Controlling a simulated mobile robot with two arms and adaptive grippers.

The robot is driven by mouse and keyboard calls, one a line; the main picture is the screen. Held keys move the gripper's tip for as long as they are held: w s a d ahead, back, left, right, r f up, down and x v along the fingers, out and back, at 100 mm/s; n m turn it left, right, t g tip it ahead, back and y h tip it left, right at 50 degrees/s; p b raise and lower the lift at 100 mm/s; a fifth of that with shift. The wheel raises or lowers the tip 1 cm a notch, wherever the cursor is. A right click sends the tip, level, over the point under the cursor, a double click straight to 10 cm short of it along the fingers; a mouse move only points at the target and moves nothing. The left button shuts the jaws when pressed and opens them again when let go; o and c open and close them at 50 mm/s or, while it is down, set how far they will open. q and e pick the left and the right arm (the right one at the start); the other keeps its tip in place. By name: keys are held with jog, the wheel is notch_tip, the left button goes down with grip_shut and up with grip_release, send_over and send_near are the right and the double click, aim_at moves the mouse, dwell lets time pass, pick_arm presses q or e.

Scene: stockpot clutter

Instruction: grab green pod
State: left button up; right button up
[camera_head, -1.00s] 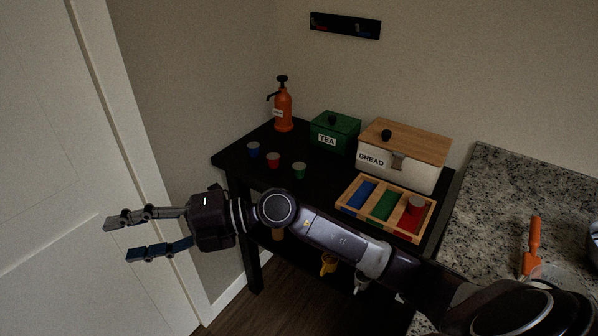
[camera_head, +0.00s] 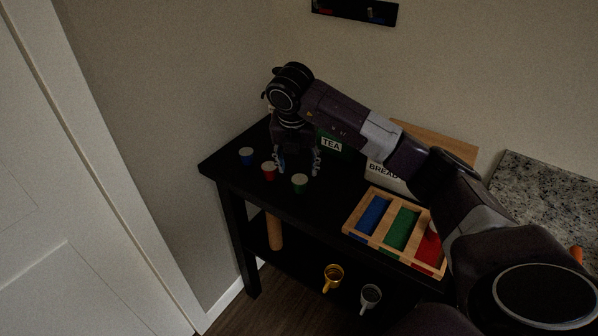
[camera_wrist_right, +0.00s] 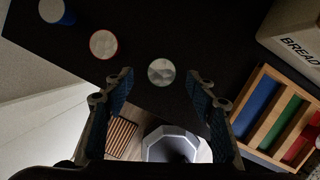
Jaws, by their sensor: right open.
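The green pod (camera_head: 300,183) stands upright on the black table, with a pale lid. It also shows in the right wrist view (camera_wrist_right: 161,72), centred between the fingertips and a little beyond them. My right gripper (camera_head: 299,169) points down over the table, just behind and above the green pod in the head view. Its fingers are apart and hold nothing; I cannot tell how high the tips are above the pod. My left gripper is not in view.
A red pod (camera_head: 269,171) and a blue pod (camera_head: 246,156) stand to the left. A wooden tray (camera_head: 352,225) with blue, green and red compartments lies to the right. The TEA box (camera_head: 331,146) and BREAD box (camera_head: 378,171) stand behind, partly hidden by my arm.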

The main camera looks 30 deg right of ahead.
aim_at(300, 179)
jog(key=shift+s+f, duration=0.1)
jog(key=shift+f, duration=0.15)
jog(key=shift+s+a+f+p, duration=0.2)
jog(key=shift+s+f+p, duration=0.2)
jog(key=shift+p, duration=0.1)
jog(key=shift+p+x, duration=0.75)
jog(key=shift+x, duration=0.45)
jog(key=shift+w+d+f, duration=0.25)
jog(key=shift+w+f, duration=0.05)
jog(key=shift+f, duration=0.3)
jog(key=shift+w+d+f, duration=0.25)
jog(key=shift+f, duration=0.45)
jog(key=shift+a, duration=0.1)
jog(key=c, duration=0.7)
jog(key=shift+c, duration=0.8)
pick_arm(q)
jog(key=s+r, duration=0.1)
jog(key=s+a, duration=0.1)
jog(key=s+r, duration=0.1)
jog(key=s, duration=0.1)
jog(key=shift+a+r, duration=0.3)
